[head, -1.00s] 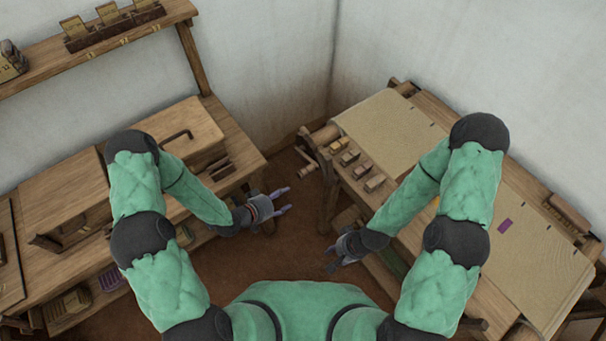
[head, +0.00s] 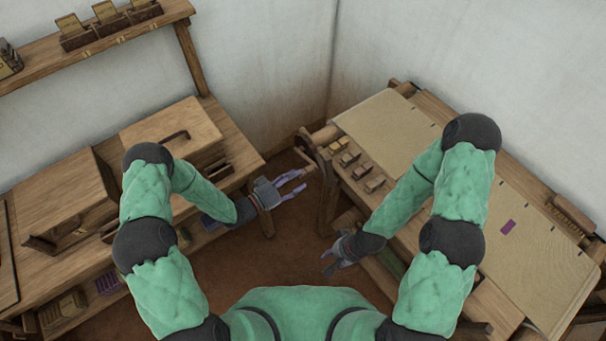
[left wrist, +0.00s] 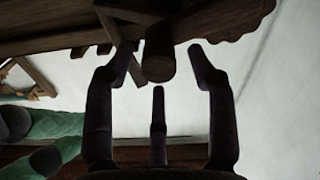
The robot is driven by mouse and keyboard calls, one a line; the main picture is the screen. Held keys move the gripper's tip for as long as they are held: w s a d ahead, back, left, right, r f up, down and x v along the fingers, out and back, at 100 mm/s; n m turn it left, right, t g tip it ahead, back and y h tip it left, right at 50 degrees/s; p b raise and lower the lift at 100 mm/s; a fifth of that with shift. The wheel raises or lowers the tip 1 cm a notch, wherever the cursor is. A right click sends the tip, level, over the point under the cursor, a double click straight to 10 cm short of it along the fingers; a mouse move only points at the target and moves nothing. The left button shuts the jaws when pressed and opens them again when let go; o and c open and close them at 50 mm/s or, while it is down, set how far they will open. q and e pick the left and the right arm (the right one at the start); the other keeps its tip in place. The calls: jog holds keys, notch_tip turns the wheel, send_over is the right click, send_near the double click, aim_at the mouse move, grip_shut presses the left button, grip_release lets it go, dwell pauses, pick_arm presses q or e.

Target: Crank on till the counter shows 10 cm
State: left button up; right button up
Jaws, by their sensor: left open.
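The loom's crank (head: 312,150) is at the left end of the loom, with a short round wooden handle. My left gripper (head: 303,181) is open right at the handle. In the left wrist view the handle end (left wrist: 159,62) lies between the spread fingertips of the left gripper (left wrist: 160,65), with gaps on both sides. My right gripper (head: 328,265) hangs low beside the loom's front, away from the crank; its fingers are too small to judge. I cannot make out a counter reading in either view.
A workbench (head: 232,149) with wooden boxes stands at the left, below a wall shelf (head: 110,41). Open floor lies between bench and loom.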

aim_at(303, 174)
pick_arm(q)
jog(key=shift+x, duration=1.75)
grip_shut()
